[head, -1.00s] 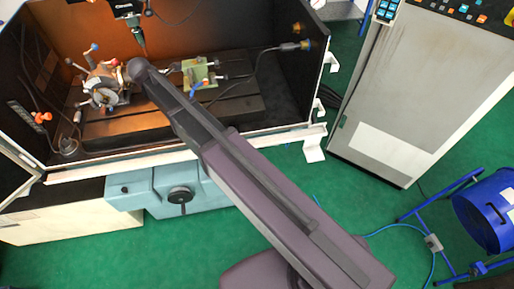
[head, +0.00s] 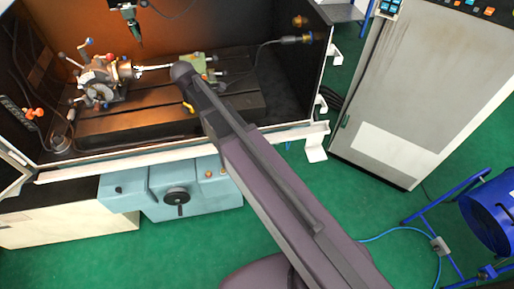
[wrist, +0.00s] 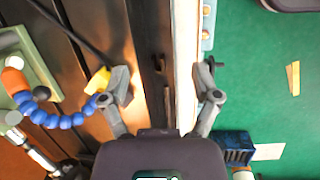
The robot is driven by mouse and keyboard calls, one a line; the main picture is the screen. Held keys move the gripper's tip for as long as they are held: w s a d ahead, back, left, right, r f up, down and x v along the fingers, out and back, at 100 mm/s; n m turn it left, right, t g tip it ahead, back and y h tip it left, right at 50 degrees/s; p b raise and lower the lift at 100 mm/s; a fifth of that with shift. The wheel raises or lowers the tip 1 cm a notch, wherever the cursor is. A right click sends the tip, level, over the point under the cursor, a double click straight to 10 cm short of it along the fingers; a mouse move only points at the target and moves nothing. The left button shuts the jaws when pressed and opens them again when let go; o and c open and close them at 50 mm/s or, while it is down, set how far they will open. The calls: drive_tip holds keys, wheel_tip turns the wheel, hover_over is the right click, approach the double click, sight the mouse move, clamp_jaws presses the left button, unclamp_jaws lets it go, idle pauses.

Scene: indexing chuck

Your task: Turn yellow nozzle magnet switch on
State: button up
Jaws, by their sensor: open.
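The yellow nozzle (wrist: 98,80) is at the left in the wrist view, on the end of a curved blue segmented hose (wrist: 52,120). The nozzle's yellow tip also shows in the head view (head: 188,107), just left of my arm. An orange part (wrist: 14,80) sits at the hose's far end, by a pale green block (wrist: 25,55). I cannot tell which part is the magnet switch. My gripper (wrist: 165,78) is open and empty, over the machine's front edge. Its left finger is beside the nozzle; contact is unclear. My arm hides the gripper in the head view.
The indexing chuck (head: 100,80) with ball-ended handles stands left on the slotted table (head: 140,125). A spindle head (head: 130,20) hangs above. The white front rail (head: 110,163) borders the enclosure. A grey cabinet (head: 425,90) stands right.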

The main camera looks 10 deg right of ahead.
drive_tip(key=s+d+f+m+y+b, duration=0.1)
drive_tip(key=s+d+f+m+b, duration=0.4)
drive_tip(key=s+d+m, duration=0.1)
drive_tip(key=s+d+f+m+g+y+b, duration=0.1)
drive_tip(key=s+d+f+m+b, duration=0.4)
drive_tip(key=d+m, duration=0.3)
drive_tip(key=shift+s+d+f, duration=0.65)
drive_tip(key=shift+s+d, duration=0.15)
drive_tip(key=shift+d, duration=0.05)
drive_tip(key=shift+d+m, duration=0.1)
drive_tip(key=shift+m, duration=0.2)
drive_tip(key=c, duration=0.5)
drive_tip(key=shift+s+d, duration=0.2)
drive_tip(key=shift+s, duration=0.15)
drive_tip(key=shift+c, duration=1.4)
drive_tip(key=shift+s+d+m+y, duration=0.3)
drive_tip(key=shift+s+d+m, duration=0.35)
drive_tip(key=shift+s+m, duration=0.35)
clamp_jaws()
drive_tip(key=shift+w, duration=0.2)
